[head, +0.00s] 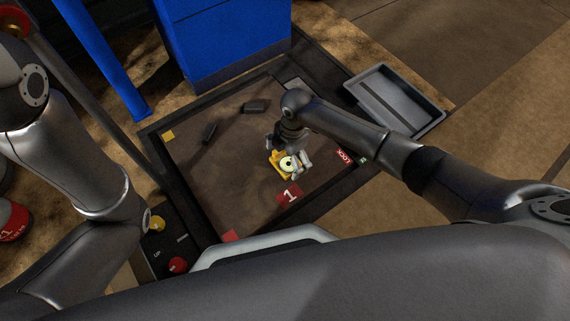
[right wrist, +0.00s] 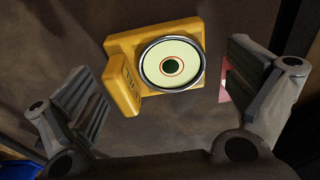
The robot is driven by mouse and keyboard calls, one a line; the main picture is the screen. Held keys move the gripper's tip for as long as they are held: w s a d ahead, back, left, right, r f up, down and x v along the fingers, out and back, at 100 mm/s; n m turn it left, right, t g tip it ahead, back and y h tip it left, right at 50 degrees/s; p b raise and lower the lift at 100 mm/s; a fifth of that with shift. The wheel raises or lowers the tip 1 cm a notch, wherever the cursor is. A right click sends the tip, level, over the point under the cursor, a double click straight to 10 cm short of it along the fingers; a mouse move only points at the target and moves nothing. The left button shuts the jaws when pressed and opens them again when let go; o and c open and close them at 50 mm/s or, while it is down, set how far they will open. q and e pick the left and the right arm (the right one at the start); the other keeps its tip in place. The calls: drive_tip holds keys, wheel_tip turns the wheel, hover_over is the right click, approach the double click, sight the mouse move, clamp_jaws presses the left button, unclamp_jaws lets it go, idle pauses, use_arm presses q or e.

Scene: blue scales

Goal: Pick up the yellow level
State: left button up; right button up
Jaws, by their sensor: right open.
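The yellow level (head: 276,160) lies on the dark brown surface of a framed platform (head: 215,175). It has a round pale dial with a dark centre and a red ring. In the right wrist view the level (right wrist: 125,88) shows large between and just beyond the fingers. My right gripper (head: 288,163) is over it, partly hiding it in the head view. In the right wrist view my right gripper (right wrist: 165,100) is open, one finger on each side of the level, with gaps visible. My left arm is at the left of the head view; its gripper is not visible.
Two small black blocks (head: 254,107) (head: 209,131) lie on the platform. A grey tray (head: 397,100) stands at the right. A blue cabinet (head: 225,45) is behind. A red tile marked 1 (head: 290,194) and a panel with buttons (head: 170,252) are nearer me.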

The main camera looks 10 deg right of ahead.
drive_tip(key=shift+f, duration=0.55)
drive_tip(key=shift+r, duration=0.1)
drive_tip(key=c, duration=1.1)
